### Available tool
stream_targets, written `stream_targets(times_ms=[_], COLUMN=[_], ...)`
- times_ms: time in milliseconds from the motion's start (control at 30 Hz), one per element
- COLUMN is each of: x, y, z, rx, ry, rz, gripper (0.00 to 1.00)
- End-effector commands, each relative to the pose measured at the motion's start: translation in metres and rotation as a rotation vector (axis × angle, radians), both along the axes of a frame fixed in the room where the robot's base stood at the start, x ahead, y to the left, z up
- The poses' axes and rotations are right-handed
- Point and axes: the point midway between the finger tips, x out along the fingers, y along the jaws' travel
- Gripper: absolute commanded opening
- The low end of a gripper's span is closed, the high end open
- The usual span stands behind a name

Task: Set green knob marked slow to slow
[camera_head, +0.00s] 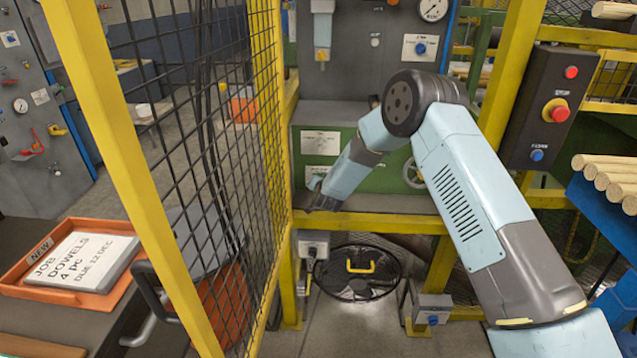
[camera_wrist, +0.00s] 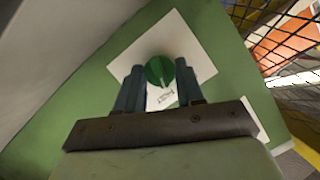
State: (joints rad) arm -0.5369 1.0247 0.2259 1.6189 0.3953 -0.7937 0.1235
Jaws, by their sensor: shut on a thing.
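The green knob (camera_wrist: 158,71) is round and sits on a white plate (camera_wrist: 190,45) fixed to a green panel (camera_wrist: 75,105) in the wrist view. A pale pointer line shows on its lower part, toward small dark print on the plate that is too small to read. My gripper (camera_wrist: 160,75) has one finger on each side of the knob and is shut on it. In the head view my gripper (camera_head: 316,190) is at the left part of the green machine front (camera_head: 385,180), by a white plate; the knob is hidden there.
A yellow mesh guard (camera_head: 205,130) stands close left of my gripper. A yellow rail (camera_head: 380,222) runs just below. A handwheel (camera_head: 413,173) is to the right. A control box (camera_head: 545,110) with a red stop button hangs further right, near stacked dowels (camera_head: 605,170).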

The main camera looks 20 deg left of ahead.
Motion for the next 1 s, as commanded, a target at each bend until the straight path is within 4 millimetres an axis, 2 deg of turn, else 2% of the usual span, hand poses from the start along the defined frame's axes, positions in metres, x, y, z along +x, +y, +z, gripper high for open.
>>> stream_targets(times_ms=[600, 1000], x=[-0.0022, -0.0024], y=[0.0064, 0.0086], z=[0.0009, 0.0008], rx=[-0.544, -0.740], ry=[-0.131, -0.179], rz=[0.001, 0.001], gripper=[0.07, 0.07])
